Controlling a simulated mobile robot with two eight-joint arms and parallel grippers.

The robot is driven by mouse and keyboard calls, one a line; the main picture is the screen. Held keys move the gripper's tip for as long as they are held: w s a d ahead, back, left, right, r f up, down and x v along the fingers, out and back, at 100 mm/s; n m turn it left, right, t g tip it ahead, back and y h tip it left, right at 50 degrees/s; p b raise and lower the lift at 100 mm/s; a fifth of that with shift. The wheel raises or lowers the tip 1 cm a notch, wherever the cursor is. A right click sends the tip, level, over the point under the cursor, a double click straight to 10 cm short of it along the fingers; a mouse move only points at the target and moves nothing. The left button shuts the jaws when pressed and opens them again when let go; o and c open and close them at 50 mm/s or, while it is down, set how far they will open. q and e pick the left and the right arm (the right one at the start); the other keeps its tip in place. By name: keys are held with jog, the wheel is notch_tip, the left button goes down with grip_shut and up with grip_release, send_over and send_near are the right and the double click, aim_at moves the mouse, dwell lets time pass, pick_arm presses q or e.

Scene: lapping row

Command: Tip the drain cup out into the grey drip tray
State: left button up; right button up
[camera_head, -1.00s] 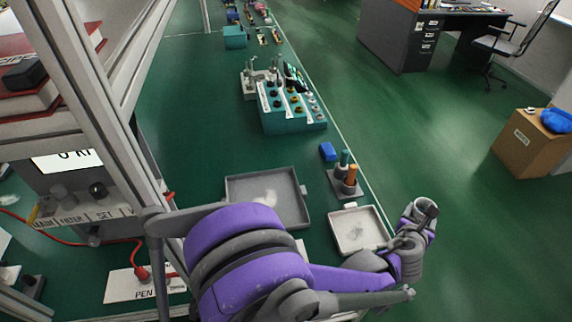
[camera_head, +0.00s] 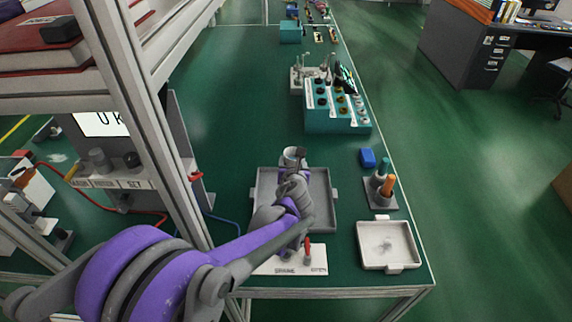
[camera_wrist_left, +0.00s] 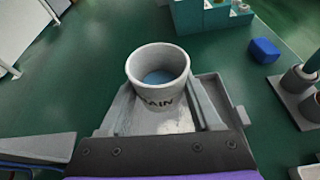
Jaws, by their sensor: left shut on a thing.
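The drain cup (camera_head: 291,153) is a small pale grey cup held at the end of my left arm, above the far part of the larger grey tray (camera_head: 325,218). In the left wrist view the cup (camera_wrist_left: 158,100) stands roughly upright, with letters ending in "AIN" on its side and blue liquid inside. My left gripper (camera_head: 299,164) is shut on the cup. The larger tray also shows behind the cup in the wrist view (camera_wrist_left: 234,103). My forearm hides part of that tray. My right gripper is not in view.
A smaller pale tray (camera_head: 388,245) lies to the right near the bench edge. A holder with green and orange handles (camera_head: 382,190), a blue block (camera_head: 367,158) and a teal rack (camera_head: 338,115) stand beyond. A white shelf post (camera_head: 165,150) rises at left.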

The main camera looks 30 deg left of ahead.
pick_arm(q)
jog(key=shift+a+f, duration=0.15)
jog(key=shift+a, duration=0.35)
jog(key=shift+f+m+y, duration=0.25)
jog(key=shift+m+y, duration=0.05)
jog(key=shift+s+a+f+m+g+y+b, duration=0.1)
jog(key=shift+f+m+g+y+b, duration=0.1)
jog(key=shift+f+m+y+b, duration=1.05)
jog(key=shift+w+d+f+m+g+y+b, duration=0.15)
jog(key=shift+m+y+b, duration=0.45)
jog(key=shift+m+b, duration=1.25)
jog(key=shift+s+a+f+m+g+y+b, duration=0.2)
jog(key=shift+f+m+y+b, duration=0.6)
jog(key=shift+m+b, duration=0.8)
jog(key=shift+r+p, duration=0.2)
jog(key=shift+p, duration=0.1)
